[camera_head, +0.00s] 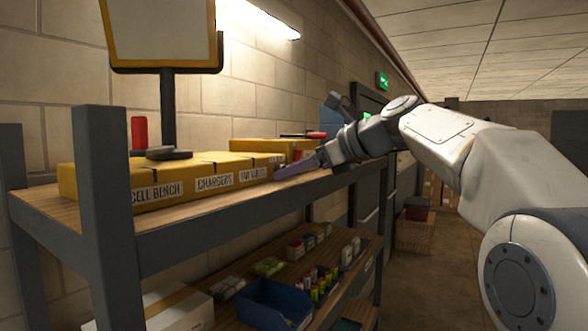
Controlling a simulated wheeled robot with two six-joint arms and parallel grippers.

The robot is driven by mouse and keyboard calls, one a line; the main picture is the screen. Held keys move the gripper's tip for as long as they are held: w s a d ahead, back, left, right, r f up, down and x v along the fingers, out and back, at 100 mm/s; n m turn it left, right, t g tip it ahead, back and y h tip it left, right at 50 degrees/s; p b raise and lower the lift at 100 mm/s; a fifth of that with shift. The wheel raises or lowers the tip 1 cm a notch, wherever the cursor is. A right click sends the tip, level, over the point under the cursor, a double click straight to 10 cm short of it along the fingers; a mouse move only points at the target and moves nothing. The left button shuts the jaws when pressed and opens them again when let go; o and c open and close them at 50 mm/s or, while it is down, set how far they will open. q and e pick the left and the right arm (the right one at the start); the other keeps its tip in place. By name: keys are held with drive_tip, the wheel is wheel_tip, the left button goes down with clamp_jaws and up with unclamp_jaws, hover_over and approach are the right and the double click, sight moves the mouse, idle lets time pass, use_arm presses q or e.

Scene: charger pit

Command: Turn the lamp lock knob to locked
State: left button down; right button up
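My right gripper (296,168) reaches in from the right. Its grey finger lies over the right end of the shelf top, beside the long yellow box (105,186). I see its fingers nearly edge-on and cannot tell whether they are open or shut. A yellow-framed panel (160,32) stands on a dark post above the box's left part. A dark round disc (170,153) lies on the box by the post, and a red cylinder (139,132) stands beside it. I cannot tell which part is the lamp lock knob or its setting. My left gripper is out of view.
The wooden shelf top (215,208) has a dark metal frame with an upright (104,215) at the near left. The lower shelf holds a blue bin (270,306), a pale box (180,308) and several small items. The floor aisle (425,270) lies right of the shelf.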

drive_tip(key=b+v, duration=0.2)
drive_tip(key=v, duration=0.8)
drive_tip(key=shift+s+d, duration=0.15)
